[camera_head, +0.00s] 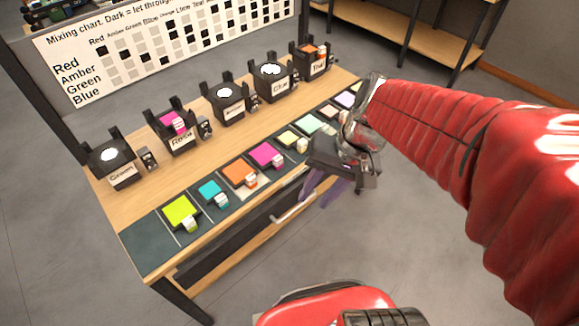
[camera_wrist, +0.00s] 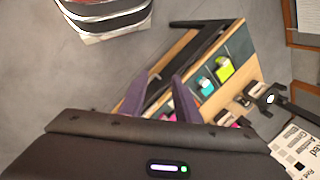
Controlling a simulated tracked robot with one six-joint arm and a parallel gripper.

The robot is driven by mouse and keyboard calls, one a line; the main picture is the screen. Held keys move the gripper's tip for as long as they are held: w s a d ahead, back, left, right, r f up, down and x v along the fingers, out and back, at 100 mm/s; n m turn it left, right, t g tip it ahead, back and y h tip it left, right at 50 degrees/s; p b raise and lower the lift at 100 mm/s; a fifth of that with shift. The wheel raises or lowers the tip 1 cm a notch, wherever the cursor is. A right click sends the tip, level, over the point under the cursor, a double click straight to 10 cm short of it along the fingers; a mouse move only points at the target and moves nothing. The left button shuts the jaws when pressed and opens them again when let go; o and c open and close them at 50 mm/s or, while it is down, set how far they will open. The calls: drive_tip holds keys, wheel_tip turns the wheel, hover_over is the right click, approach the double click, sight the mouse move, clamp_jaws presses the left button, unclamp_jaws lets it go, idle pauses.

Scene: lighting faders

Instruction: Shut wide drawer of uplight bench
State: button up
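The uplight bench (camera_head: 137,254) stands left of centre in the head view, its wooden top facing me. Its wide drawer (camera_head: 225,250) is a dark front under the top's near edge, with a pale bar handle (camera_head: 292,208). I cannot tell how far it is pulled out. My gripper (camera_head: 324,190) hangs just right of the handle, near the bench's front edge, with purple fingers pointing down. In the wrist view, the fingers of my gripper (camera_wrist: 160,98) are spread with nothing clearly held. Whether they touch the handle is hidden.
Several black lamps, including one labelled Green (camera_head: 118,163), line the back of the top. Coloured filter swatches, including a lime one (camera_head: 180,212), lie along the front strip. A mixing chart (camera_head: 150,45) stands behind. Another shelf (camera_head: 410,35) is at the back right. Grey floor is clear in front.

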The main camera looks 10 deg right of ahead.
wheel_tip(320, 180, up, 8)
drive_tip(key=s+d+n+t+h, duration=0.1)
drive_tip(key=s+n+t+h, duration=0.1)
drive_tip(key=n+t+h, duration=0.1)
drive_tip(key=shift+s+d+n+t+h, duration=0.2)
drive_tip(key=shift+d+n+t+h, duration=0.1)
drive_tip(key=shift+n+t, duration=0.4)
drive_tip(key=shift+a, duration=0.15)
